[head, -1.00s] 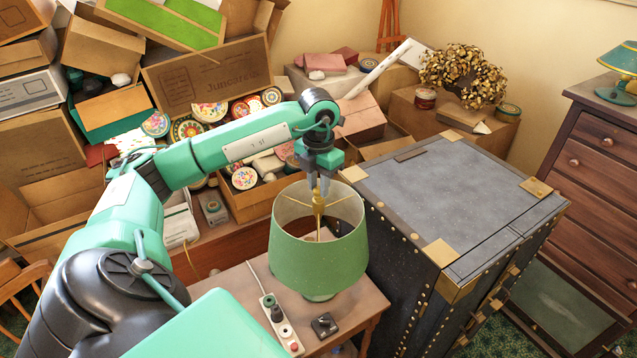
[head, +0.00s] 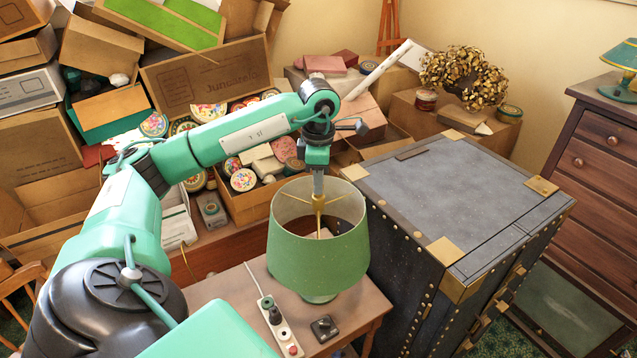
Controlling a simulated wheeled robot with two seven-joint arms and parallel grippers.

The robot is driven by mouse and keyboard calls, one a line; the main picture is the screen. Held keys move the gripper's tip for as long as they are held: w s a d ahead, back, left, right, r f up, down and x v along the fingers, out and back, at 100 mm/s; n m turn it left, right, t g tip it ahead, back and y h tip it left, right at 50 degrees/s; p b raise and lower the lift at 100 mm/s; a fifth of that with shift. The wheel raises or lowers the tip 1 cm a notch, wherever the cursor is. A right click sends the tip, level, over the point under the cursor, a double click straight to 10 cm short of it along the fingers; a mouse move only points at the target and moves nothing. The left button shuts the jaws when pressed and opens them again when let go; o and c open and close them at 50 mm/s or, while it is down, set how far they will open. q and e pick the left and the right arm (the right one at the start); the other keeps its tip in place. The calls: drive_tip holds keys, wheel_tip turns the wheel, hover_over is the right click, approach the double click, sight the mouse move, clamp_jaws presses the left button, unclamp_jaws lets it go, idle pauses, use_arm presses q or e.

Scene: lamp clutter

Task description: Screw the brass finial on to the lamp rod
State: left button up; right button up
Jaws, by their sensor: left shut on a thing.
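A lamp with a green shade (head: 318,250) stands upright on a small wooden table (head: 222,290). Brass spokes (head: 318,202) meet at the lamp rod in the middle of the shade's open top. My left gripper (head: 318,192) points straight down over that centre, its fingers shut at the top of the rod. The brass finial is too small and too covered by the fingers to make out, so I cannot tell how it sits on the rod. My right gripper is not in view.
A power strip (head: 281,325) and a small black device (head: 324,327) lie on the table before the lamp. A large dark trunk (head: 450,200) stands close on the right. Boxes with decorated tins (head: 243,179) crowd the back left.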

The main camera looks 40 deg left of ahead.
use_arm(q)
drive_tip(key=shift+m, duration=0.7)
drive_tip(key=shift+f+m+b, duration=0.1)
drive_tip(key=shift+m+b, duration=0.35)
drive_tip(key=shift+m, duration=0.45)
drive_tip(key=m+b, duration=0.1)
drive_tip(key=m, duration=0.2)
drive_tip(key=m+b, duration=0.1)
drive_tip(key=m, duration=0.3)
drive_tip(key=shift+m, duration=0.3)
drive_tip(key=shift+m+b, duration=0.3)
drive_tip(key=shift+m, duration=0.7)
